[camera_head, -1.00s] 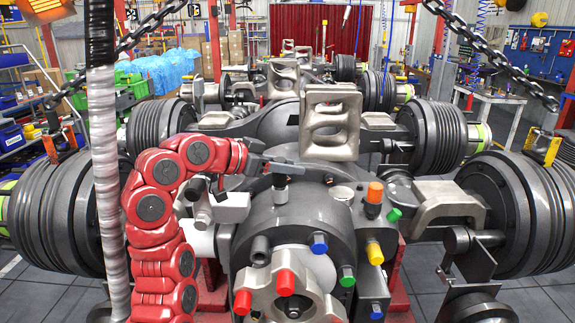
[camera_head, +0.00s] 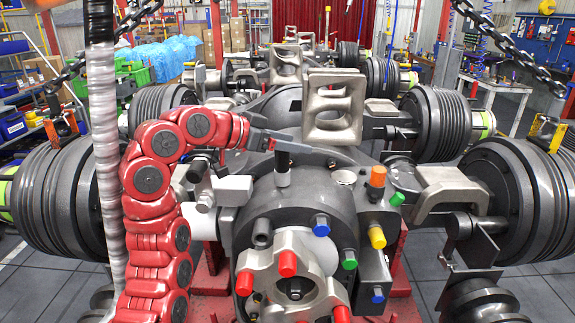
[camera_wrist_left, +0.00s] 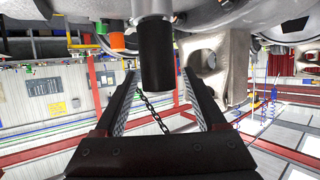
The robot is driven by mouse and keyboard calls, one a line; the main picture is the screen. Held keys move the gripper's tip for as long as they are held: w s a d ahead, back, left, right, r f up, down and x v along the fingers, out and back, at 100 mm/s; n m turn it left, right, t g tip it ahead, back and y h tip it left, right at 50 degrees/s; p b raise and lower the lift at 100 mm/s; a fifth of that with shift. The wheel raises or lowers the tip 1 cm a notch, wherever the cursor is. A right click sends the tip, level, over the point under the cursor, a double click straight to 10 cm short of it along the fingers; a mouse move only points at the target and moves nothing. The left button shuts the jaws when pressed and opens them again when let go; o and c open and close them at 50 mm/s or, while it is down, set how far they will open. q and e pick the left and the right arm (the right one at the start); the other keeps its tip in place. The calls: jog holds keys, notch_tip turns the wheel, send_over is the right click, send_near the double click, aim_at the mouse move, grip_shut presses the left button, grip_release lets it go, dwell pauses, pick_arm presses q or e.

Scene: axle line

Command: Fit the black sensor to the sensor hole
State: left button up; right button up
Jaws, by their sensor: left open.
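The black sensor (camera_head: 283,168) is a dark upright cylinder on top of the grey axle housing in the head view. My left gripper (camera_head: 290,146) is at its upper end, with its arm coming in from the left. In the left wrist view the sensor (camera_wrist_left: 156,58) hangs down the picture between the two fingers of the open gripper (camera_wrist_left: 155,85), with gaps on both sides. A paler metal part joins its far end. Its lower end is hard to make out, so I cannot tell how deep it sits in the sensor hole. My right gripper is not in view.
An orange-capped fitting (camera_head: 376,177) and green, yellow and blue caps stand right of the sensor. A tall metal bracket (camera_head: 333,105) rises behind. A chain (camera_head: 510,45) hangs at the upper right, and a wrapped pole (camera_head: 104,150) stands left of my arm.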

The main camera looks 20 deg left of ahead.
aim_at(288, 154)
pick_arm(q)
jog(key=s+d+r+b, duration=0.1)
jog(key=s+d+b, duration=0.1)
jog(key=s, duration=0.5)
jog(key=s+d+r+b, duration=0.2)
jog(key=s+b, duration=0.2)
jog(key=s, duration=0.4)
jog(key=shift+s+b, duration=0.2)
jog(key=shift+b, duration=0.1)
jog(key=shift+r, duration=0.1)
